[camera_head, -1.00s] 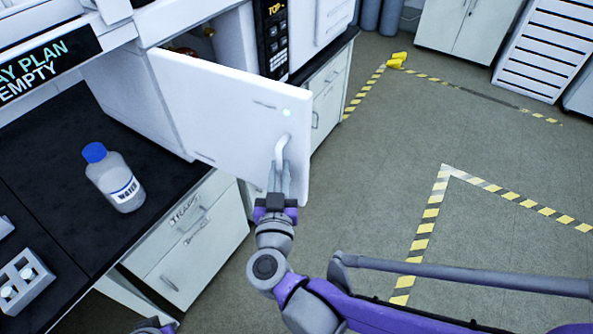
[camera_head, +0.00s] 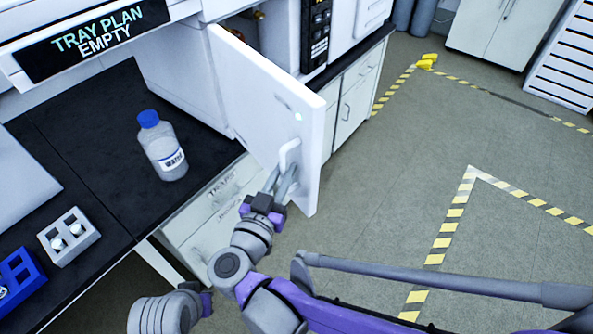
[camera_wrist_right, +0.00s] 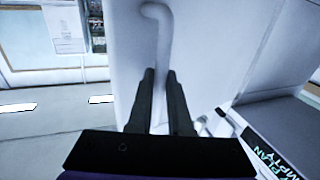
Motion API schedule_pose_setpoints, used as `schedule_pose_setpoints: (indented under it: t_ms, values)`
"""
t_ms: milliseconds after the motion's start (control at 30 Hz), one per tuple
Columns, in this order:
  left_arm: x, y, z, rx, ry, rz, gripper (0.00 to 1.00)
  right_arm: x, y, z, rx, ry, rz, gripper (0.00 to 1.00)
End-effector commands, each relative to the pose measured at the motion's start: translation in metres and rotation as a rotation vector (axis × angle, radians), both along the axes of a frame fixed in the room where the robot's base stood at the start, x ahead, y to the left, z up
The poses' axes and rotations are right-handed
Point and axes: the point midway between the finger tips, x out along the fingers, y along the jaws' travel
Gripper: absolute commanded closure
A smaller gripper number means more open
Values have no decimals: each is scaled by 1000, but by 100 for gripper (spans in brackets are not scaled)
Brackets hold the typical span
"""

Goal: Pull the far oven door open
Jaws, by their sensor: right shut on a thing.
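The white oven door (camera_head: 265,105) stands swung out from the oven body (camera_head: 183,75), hinged on its left side in the head view. Its curved handle (camera_head: 288,152) sits low near the free edge. My right gripper (camera_head: 280,182) is shut on the handle. In the right wrist view my right gripper's dark fingers (camera_wrist_right: 160,95) lie on either side of the handle bar (camera_wrist_right: 161,45), with the door panel (camera_wrist_right: 215,40) behind. Part of my left arm (camera_head: 170,312) shows at the bottom of the head view; its fingertips cannot be made out. Most of the oven's inside is hidden by the door.
A blue-capped water bottle (camera_head: 162,147) stands on the black bench (camera_head: 95,140). A white rack (camera_head: 69,237) and a blue rack (camera_head: 18,278) lie at the left. Drawers (camera_head: 215,205) are below the door. The grey floor (camera_head: 400,170) at the right is open, with striped tape.

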Motion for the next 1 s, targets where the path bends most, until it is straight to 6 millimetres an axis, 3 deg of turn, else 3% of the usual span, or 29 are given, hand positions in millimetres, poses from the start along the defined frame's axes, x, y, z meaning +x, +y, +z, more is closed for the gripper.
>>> schedule_pose_setpoints:
  t_ms: [133,567,600,733,1000]
  values:
    - [0,0,0,0,0,0,100,1,9,3,-4,-4,16,100]
    - [0,0,0,0,0,0,100,1,11,3,-4,-5,18,100]
    - [0,0,0,0,0,0,100,1,11,3,-4,-5,18,77]
    - [0,0,0,0,0,0,100,1,10,2,-3,-3,15,54]
    - [0,0,0,0,0,0,100,0,8,1,-1,-2,12,53]
